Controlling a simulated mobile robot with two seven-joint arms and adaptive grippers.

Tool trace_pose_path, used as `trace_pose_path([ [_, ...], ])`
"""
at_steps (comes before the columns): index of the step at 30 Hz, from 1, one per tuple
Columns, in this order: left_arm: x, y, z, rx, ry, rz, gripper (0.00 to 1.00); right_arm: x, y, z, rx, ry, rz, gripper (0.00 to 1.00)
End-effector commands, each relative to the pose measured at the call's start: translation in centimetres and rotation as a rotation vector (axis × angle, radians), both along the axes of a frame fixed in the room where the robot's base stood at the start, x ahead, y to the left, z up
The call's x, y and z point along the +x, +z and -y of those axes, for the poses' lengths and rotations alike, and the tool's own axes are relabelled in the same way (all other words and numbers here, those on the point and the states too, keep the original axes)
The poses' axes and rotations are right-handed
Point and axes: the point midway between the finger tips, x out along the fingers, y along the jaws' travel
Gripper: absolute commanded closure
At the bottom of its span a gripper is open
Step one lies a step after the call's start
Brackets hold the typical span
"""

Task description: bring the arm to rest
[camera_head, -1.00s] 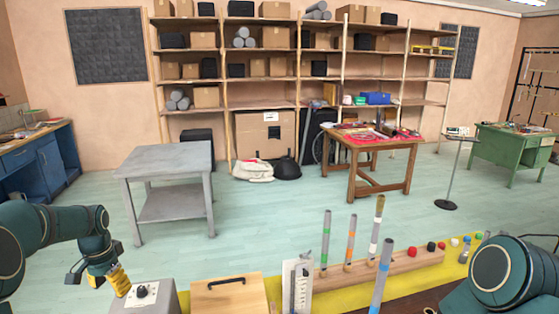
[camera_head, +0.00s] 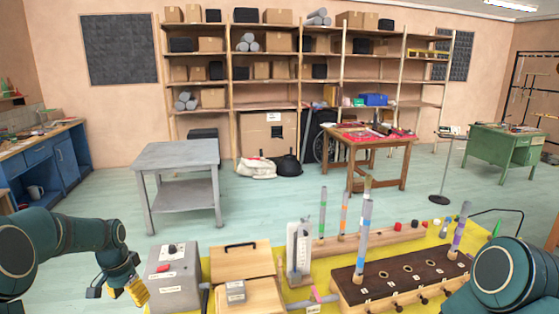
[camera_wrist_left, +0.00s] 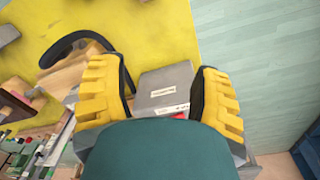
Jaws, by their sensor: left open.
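My left gripper (camera_head: 138,291) has yellow fingers and hangs at the lower left in the head view, just left of a grey box with a knob (camera_head: 170,265). In the left wrist view, the yellow fingers of my left gripper (camera_wrist_left: 160,78) stand wide apart, with nothing held. A grey labelled box (camera_wrist_left: 165,86) shows beyond the gap between them. My right arm (camera_head: 506,284) shows at the lower right, but its gripper is out of the picture.
The yellow-covered table holds wooden boxes (camera_head: 240,262), a white gauge stand (camera_head: 299,252) and a dark block with upright tubes (camera_head: 400,280). A grey side table (camera_head: 178,155) stands on open floor beyond. A wooden bench (camera_head: 366,150) is further back.

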Motion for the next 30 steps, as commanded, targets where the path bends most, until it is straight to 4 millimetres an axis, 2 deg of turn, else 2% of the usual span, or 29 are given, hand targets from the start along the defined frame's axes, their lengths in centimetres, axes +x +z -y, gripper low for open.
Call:
trace_pose_path([
  [1, 0.1, -2.1, 2.0, -0.022, -0.002, 0.008, 0.37, 0.0, -0.3, 0.0, 0.0, 0.0, 0.0, 0.53],
  [5, -0.2, -7.0, 7.3, -0.08, 0.018, 0.037, 0.37, 0.0, -0.8, 0.0, 0.0, 0.001, -0.001, 0.53],
  [8, -1.3, -10.9, 12.2, -0.135, 0.048, 0.057, 0.37, -0.1, -1.2, -0.1, 0.0, 0.003, -0.002, 0.53],
  [12, -4.6, -16.1, 19.6, -0.215, 0.115, 0.074, 0.37, -0.2, -1.9, -0.1, 0.0, 0.005, -0.007, 0.53],
  [15, -8.1, -19.0, 24.4, -0.263, 0.176, 0.077, 0.37, -0.3, -2.4, -0.1, 0.0, 0.006, -0.008, 0.53],
  [18, -11.8, -20.9, 27.9, -0.296, 0.237, 0.076, 0.37, -0.3, -2.8, -0.1, 0.0, 0.008, -0.01, 0.53],
  [21, -15.2, -22.0, 30.4, -0.317, 0.294, 0.074, 0.37, -0.4, -3.1, -0.2, 0.0, 0.009, -0.012, 0.53],
  [24, -17.7, -22.5, 31.9, -0.327, 0.336, 0.071, 0.37, -0.5, -3.3, -0.2, 0.0, 0.01, -0.012, 0.53],
  [27, -19.1, -22.7, 32.5, -0.33, 0.359, 0.073, 0.37, -0.5, -3.4, -0.2, 0.0, 0.01, -0.013, 0.53],
  [30, -19.5, -22.7, 32.7, -0.332, 0.37, 0.075, 0.37, -0.5, -3.4, -0.2, 0.0, 0.01, -0.013, 0.53],
])
